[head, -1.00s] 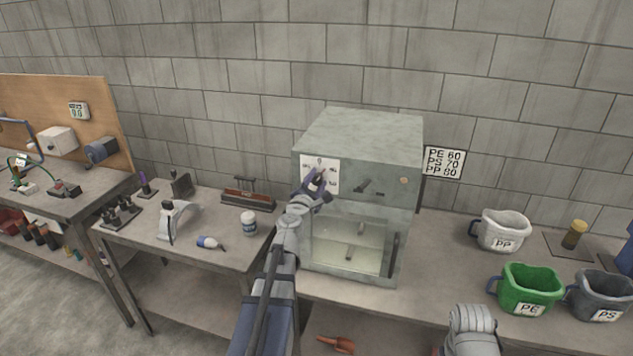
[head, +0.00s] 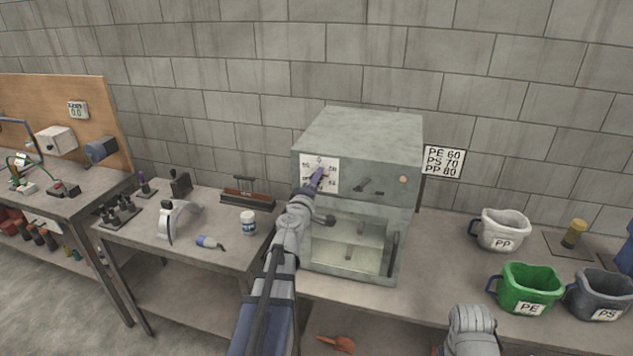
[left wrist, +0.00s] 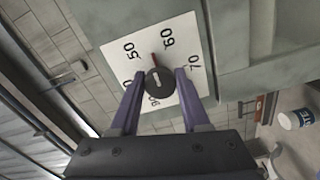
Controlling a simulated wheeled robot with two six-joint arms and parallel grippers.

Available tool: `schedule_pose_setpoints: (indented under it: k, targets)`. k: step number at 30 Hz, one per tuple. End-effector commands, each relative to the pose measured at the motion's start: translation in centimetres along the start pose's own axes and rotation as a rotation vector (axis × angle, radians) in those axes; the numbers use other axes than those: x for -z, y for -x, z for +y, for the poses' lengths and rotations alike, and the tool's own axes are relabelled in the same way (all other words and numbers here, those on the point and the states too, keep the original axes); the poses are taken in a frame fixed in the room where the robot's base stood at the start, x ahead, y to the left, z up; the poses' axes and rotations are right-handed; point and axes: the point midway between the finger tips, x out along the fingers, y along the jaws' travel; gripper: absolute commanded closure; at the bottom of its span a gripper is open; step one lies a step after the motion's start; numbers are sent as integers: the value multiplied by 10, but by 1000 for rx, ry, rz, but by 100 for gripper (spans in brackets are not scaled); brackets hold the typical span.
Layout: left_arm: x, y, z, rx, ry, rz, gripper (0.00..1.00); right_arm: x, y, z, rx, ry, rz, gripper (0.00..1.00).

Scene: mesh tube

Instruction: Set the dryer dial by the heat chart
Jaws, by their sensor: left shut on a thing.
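The dryer (head: 360,135) is a grey-green box with a window, standing on the bench. Its dial plate (head: 330,163) is white with printed numbers and also shows in the left wrist view (left wrist: 186,95). The dark round dial (left wrist: 157,82) has a red mark lying between 50 and 60. My left gripper (head: 320,175) is at the dial. In the left wrist view its purple fingers (left wrist: 158,88) are shut on the dial from both sides. The heat chart (head: 444,162) beside the dryer reads PE 60, PS 70, PP 80. My right gripper is out of view.
Bins marked PP (head: 500,230), PE (head: 530,288) and PS (head: 600,295) stand on the bench to the right. A side table (head: 140,240) at left holds a white jar (head: 248,222) and tools. A dark handle (head: 372,186) sticks out right of the dial plate.

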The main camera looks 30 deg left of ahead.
Motion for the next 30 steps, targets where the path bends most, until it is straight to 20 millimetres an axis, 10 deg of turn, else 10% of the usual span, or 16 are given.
schedule_pose_setpoints:
  k: [30]
  targets:
    - [-1,2,-2,-1,-506,-2,100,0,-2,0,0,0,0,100]
